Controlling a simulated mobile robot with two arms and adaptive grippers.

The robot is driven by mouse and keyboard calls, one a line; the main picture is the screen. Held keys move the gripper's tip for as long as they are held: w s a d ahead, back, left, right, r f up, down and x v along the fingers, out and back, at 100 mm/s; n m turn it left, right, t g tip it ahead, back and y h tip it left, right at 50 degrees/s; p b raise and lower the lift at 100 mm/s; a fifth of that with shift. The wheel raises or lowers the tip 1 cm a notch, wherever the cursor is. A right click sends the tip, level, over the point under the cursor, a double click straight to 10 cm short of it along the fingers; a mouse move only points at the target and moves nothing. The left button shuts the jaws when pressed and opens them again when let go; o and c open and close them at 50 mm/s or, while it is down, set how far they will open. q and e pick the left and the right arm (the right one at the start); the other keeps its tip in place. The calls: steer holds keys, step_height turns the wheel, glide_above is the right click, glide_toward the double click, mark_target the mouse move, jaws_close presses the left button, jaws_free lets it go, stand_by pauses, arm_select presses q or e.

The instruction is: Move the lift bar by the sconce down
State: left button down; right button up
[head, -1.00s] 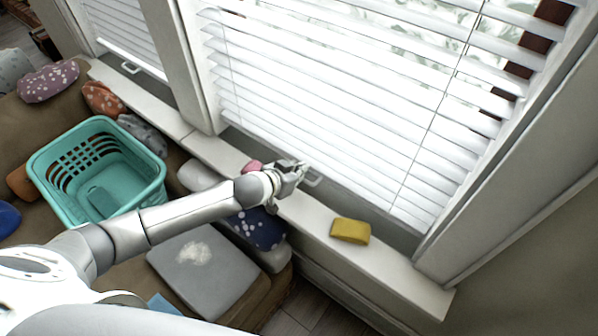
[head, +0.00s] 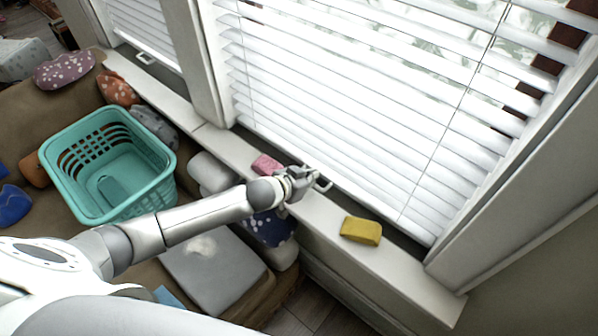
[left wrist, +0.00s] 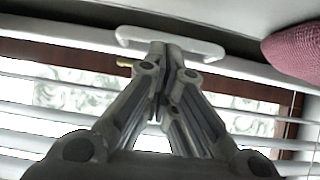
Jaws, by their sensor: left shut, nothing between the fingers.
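The lift bar (head: 323,184) is a small white handle at the bottom edge of the large white blind (head: 350,110). It sits just above the window sill. In the left wrist view the lift bar (left wrist: 190,48) is a wide white bar. My left gripper (head: 306,175) is at the lift bar, fingers shut together with nothing between them. In the left wrist view the fingertips (left wrist: 165,47) overlap the middle of the bar; I cannot tell whether they touch it. My right gripper is not in view, and no sconce shows.
A yellow block (head: 361,231) and a pink item (head: 266,165) lie on the sill (head: 405,262), either side of my gripper. A teal basket (head: 70,205) stands on the brown seat among cushions. A second window at the left has its own white handle (head: 146,58).

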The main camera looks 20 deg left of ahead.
arm_select(q)
steer(key=r+p, duration=0.3)
steer(key=r, duration=0.1)
steer(key=shift+s+a, duration=0.1)
steer(key=shift+s, duration=0.2)
steer(key=v, duration=1)
steer(key=s+f+n+g+y, duration=0.2)
steer(key=s+g+y, duration=0.35)
steer(key=s, duration=1.85)
step_height(320, 180, down, 26)
steer(key=s+g+h, duration=0.2)
steer(key=g, duration=0.1)
steer(key=s+a+f, duration=0.3)
steer(key=s+f, duration=1.3)
steer(key=shift+s+f+g, duration=0.2)
steer(key=shift+s+g, duration=0.2)
steer(key=shift+g, duration=0.05)
